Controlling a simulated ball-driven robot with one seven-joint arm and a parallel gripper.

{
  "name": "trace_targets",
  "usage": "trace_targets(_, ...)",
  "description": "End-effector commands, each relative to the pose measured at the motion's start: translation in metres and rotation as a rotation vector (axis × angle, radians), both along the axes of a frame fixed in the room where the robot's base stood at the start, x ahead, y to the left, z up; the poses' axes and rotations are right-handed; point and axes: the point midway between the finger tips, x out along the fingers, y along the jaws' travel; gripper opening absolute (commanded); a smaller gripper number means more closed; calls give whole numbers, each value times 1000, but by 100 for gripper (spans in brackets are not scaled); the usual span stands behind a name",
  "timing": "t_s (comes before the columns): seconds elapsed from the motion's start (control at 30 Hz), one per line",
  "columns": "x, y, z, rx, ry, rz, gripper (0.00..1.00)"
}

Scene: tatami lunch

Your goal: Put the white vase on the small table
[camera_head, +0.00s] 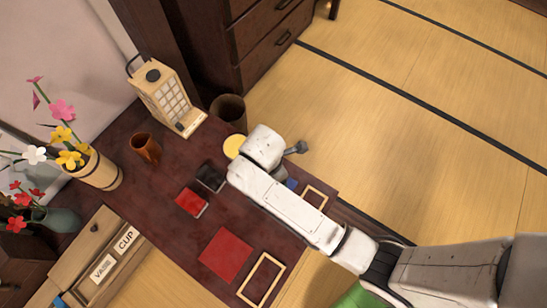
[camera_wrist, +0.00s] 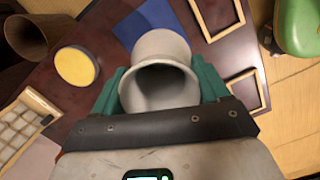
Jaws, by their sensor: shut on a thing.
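In the wrist view, my gripper (camera_wrist: 159,78) has its green fingers shut on the two sides of the white vase (camera_wrist: 163,48). The vase's open mouth faces the camera, and its inside is dark. It is over the dark red table (camera_wrist: 105,30); I cannot tell whether its base touches the surface. In the head view, my white arm reaches over the same table (camera_head: 165,220) and hides the vase and my fingers.
A yellow disc (camera_head: 233,146), red square (camera_head: 225,254), red block (camera_head: 191,202), brown cup (camera_head: 145,148), lantern (camera_head: 168,98) and wooden frame (camera_head: 243,288) are on the table. A tray with "VASE" and "CUP" labels (camera_head: 72,262) is at left. A blue square (camera_wrist: 150,22) lies near the vase.

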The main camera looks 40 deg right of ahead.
Motion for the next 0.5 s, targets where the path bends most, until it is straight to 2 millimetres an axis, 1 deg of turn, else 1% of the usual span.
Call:
trace_targets(0.03, 5, -4, -7, 0, 0, -2, 0)
trace_targets(0.17, 12, -9, -17, 0, -2, -2, 0)
trace_targets(0.33, 18, -14, -28, 0, -1, -1, 0)
trace_targets(0.5, 18, -14, -51, -1, -1, 0, 0)
